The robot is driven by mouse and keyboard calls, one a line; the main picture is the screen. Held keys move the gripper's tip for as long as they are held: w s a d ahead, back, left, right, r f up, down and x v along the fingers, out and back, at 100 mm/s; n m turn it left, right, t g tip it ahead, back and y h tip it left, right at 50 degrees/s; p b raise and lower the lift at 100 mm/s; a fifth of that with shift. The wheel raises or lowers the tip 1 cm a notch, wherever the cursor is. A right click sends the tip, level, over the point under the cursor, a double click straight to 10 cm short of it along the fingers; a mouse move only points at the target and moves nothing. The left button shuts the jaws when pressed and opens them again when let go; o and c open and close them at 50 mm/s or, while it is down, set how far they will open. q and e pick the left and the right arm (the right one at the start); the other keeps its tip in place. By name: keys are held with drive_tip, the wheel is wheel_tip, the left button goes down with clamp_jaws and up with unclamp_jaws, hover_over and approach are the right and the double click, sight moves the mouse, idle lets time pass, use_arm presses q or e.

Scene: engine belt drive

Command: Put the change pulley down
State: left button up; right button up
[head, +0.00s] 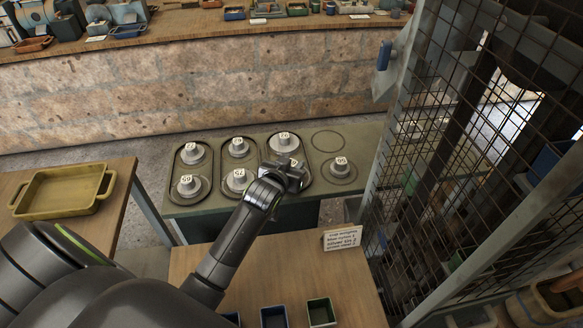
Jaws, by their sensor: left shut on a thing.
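My left gripper (289,172) reaches over the green bench from the front and is shut on a grey change pulley (291,161), which has a white number label and is partly hidden behind the jaws. I cannot tell whether that pulley touches the bench surface. Other pulleys with number labels stand around it: one just behind (284,141), one to the left (237,181) and one to the right (340,166). More stand further left (192,153). A ringed place (328,141) at the back right is empty. My right gripper is not in view.
A wooden table (305,262) in front carries a printed card (342,238) and small bins (320,312). A yellow tray (62,190) lies on a table at left. A wire mesh cage (455,130) stands close on the right. A stone-fronted counter runs behind.

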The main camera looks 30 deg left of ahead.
use_arm(q)
drive_tip(key=shift+f, duration=0.45)
drive_tip(key=shift+f, duration=0.1)
drive_tip(key=o, duration=1)
drive_tip(key=v, duration=1.2)
